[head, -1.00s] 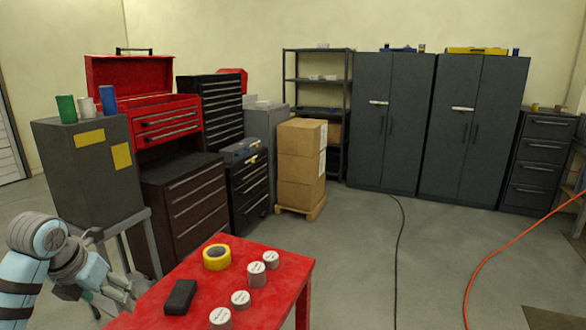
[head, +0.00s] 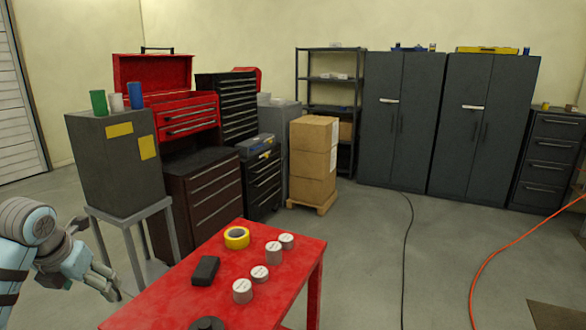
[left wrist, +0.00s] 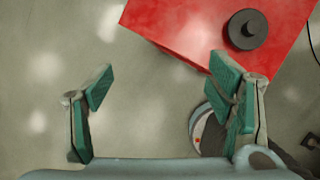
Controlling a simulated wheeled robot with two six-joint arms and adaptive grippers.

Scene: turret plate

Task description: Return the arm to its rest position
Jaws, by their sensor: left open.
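My left arm comes in at the lower left of the head view. Its gripper (head: 112,285) is just left of the red table (head: 170,300), apart from it. In the left wrist view the same gripper (left wrist: 165,95) has its green-padded fingers spread wide with nothing between them. Bare floor shows between the fingers, and the table's corner (left wrist: 180,25) lies beyond them. My right gripper is in neither view.
On the table are a dark round plate with a knob (left wrist: 247,29), a black block (head: 206,270), a yellow tape roll (head: 237,238) and several grey cylinders, one here (head: 242,291). A grey cabinet (head: 105,175) stands behind my arm.

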